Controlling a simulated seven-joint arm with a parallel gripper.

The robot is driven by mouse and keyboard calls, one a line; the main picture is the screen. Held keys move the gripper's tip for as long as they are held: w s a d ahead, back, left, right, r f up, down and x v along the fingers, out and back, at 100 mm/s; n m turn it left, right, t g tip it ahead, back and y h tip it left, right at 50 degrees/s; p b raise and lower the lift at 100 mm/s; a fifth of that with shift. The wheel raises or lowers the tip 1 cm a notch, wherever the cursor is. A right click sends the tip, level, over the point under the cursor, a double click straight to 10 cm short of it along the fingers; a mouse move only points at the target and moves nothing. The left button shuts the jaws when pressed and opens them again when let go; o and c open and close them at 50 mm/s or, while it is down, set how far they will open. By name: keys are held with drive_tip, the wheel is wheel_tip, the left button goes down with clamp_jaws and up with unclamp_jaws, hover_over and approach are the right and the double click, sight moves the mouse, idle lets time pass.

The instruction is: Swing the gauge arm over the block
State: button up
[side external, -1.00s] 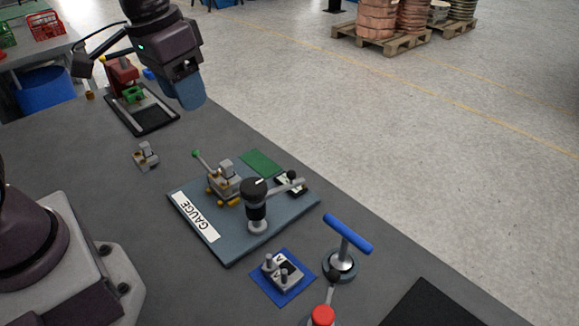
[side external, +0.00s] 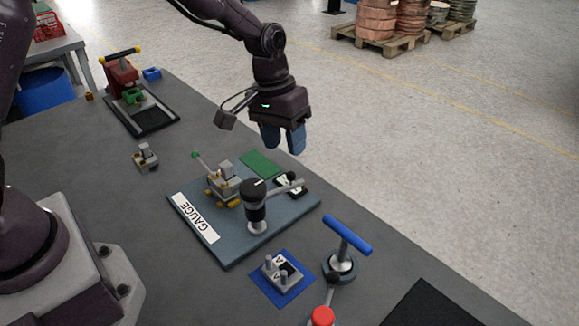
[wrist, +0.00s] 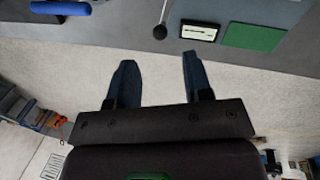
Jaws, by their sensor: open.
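The gauge plate (side external: 237,244), blue-grey with a white GAUGE label, lies on the dark table. On it stands a black-capped post (side external: 256,212) with a gauge arm (side external: 283,188) reaching right to a dark ball end. The ball end also shows in the wrist view (wrist: 160,31). A metal block (side external: 223,184) with brass-coloured parts and a green-tipped lever sits on the plate left of the post; the arm points away from it. My gripper (side external: 284,140) is open and empty, above and beyond the plate's far edge. In the wrist view its two blue fingers (wrist: 154,76) are apart.
A green pad (side external: 260,163) and a small dial (side external: 290,187) lie on the plate. A blue T-handle (side external: 348,234) stands at right, near a block on a blue mat (side external: 283,297). A red clamp fixture (side external: 122,78) stands at far left. Air around my gripper is free.

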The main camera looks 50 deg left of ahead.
sight(290, 172)
drive_tip(key=f, duration=0.3)
drive_tip(key=d+f, duration=0.1)
drive_tip(key=f, duration=0.2)
drive_tip(key=shift+w+d+f, duration=0.1)
drive_tip(key=shift+d, duration=0.05)
drive_tip(key=shift+c, duration=0.2)
clamp_jaws()
